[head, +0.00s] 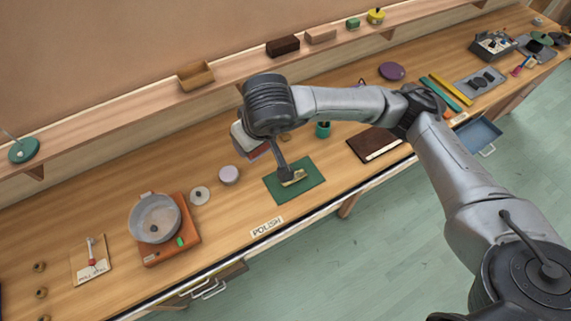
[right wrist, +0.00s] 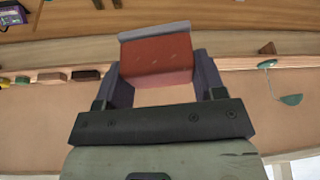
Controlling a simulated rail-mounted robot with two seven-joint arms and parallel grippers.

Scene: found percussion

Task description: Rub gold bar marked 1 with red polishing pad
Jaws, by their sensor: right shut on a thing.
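The red polishing pad (right wrist: 157,60) is a reddish block with a grey strip along one edge, held between the two fingers of my right gripper (right wrist: 158,80) in the right wrist view. In the head view, the right gripper (head: 240,138) is partly hidden by my wrist, with a bit of red pad (head: 257,152) showing beside it. A gold bar (head: 297,178) lies on a green mat (head: 312,187). The pad is up and left of the bar and looks apart from it. A dark rod-like part covers some of the bar. No number is readable. My left gripper is not in view.
A "POLISH" label (head: 267,227) sits at the bench's front edge. A pale lilac round block (head: 229,174), a grey pan (head: 155,217) on an orange base, and a dark brown board (head: 378,144) stand around the mat. A wall shelf (head: 232,76) runs behind.

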